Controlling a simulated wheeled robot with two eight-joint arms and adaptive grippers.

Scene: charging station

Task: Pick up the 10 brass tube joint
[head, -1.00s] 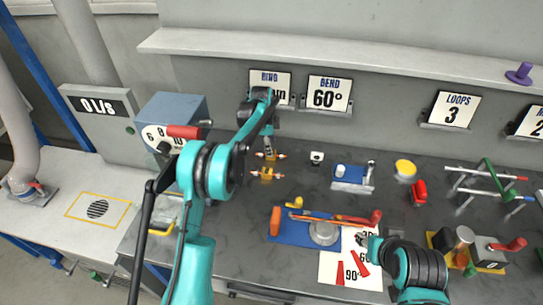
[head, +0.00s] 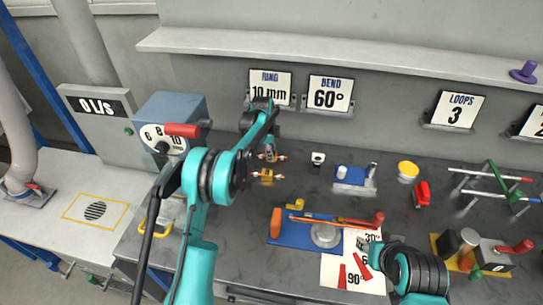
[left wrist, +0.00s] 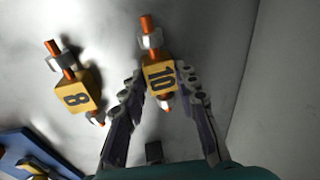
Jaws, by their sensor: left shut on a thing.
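The brass joint marked 10 (left wrist: 160,77), a yellow block with copper tube ends and silver nuts, stands between the fingers of my left gripper (left wrist: 158,85) in the left wrist view. The fingers touch its sides, and the gripper is shut on it. In the head view my left gripper (head: 270,146) reaches down over this joint (head: 270,157). A similar joint marked 8 (left wrist: 77,94) lies to its left in the wrist view; in the head view it is the nearer one (head: 266,176). My right gripper (head: 364,242) is small and partly hidden above the angle card.
A blue bender board (head: 290,236) and an angle card (head: 340,277) lie nearer on the dark bench. A blue box with a 6-8-10 dial (head: 155,137) stands left. Signs reading 10 mm (head: 270,84) and 60° (head: 330,92) stand behind, below a shelf (head: 340,54).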

